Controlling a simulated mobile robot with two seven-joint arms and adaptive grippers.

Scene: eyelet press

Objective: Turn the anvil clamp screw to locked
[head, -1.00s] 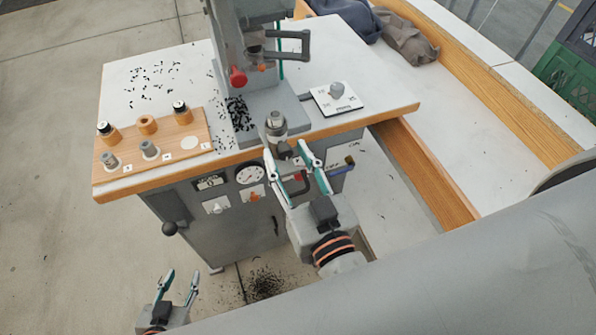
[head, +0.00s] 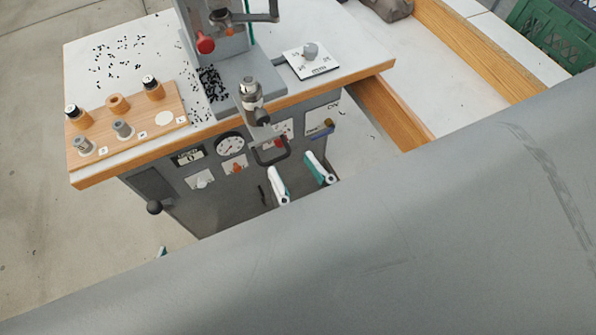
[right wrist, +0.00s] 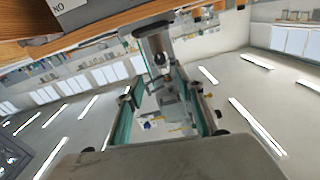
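The anvil post (head: 250,88) stands at the front edge of the press table. The clamp screw (head: 261,117) appears as a short grey piece sticking out at its front; I cannot read its turned position. My right gripper (head: 291,163) is below and to the right of it, apart from it, fingers spread and empty; its body is hidden behind my grey arm. In the right wrist view its two teal fingers (right wrist: 162,98) stand wide apart, with the grey post (right wrist: 152,40) and its dark-ended fitting beyond them. Only a fingertip of my left gripper (head: 162,252) shows.
A wooden block with several dies (head: 128,120) lies at left, a marked dial plate (head: 311,62) at right. My grey arm covers the lower right.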

